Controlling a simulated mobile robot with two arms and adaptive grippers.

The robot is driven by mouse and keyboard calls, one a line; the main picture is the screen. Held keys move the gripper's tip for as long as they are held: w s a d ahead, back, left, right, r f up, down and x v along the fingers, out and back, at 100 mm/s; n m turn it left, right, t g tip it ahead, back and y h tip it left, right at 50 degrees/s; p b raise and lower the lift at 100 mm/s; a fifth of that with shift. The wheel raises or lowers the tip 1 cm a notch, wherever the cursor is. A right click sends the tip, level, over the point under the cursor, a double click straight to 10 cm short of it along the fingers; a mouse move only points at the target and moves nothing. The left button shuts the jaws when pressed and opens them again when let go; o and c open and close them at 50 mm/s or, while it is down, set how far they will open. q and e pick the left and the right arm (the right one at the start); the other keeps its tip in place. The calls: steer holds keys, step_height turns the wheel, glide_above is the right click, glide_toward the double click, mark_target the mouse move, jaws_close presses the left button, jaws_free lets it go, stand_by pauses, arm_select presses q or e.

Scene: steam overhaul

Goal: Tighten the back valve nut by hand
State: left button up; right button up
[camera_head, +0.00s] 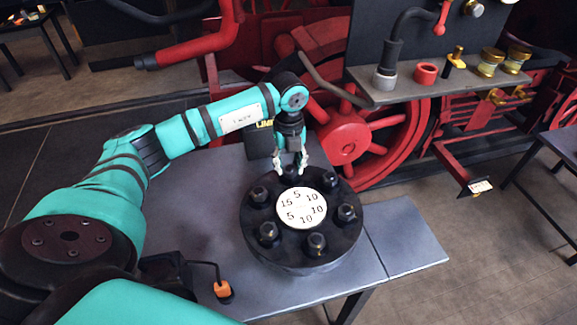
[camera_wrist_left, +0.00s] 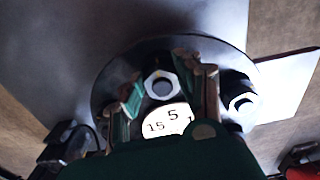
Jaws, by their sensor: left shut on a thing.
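A round black valve flange (camera_head: 290,258) lies on the grey table, with several dark nuts around a white disc (camera_head: 301,208) marked 5, 10 and 15. The back valve nut (camera_head: 291,174) is at the flange's far edge, partly covered by my left gripper (camera_head: 290,164). The gripper points down from above, its fingers on either side of this nut. A neighbouring nut (camera_wrist_left: 238,100) shows at right. My right gripper is not in view.
The grey table (camera_head: 400,235) has free room right of the flange. An orange-tipped cable (camera_head: 222,290) lies at the front left.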

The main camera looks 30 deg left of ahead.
arm_select(q)
steer(key=shift+w+r+m, duration=0.1)
steer(key=shift+m, duration=0.2)
steer(key=o, duration=1.2)
steer(key=shift+c, duration=0.2)
step_height(320, 180, up, 12)
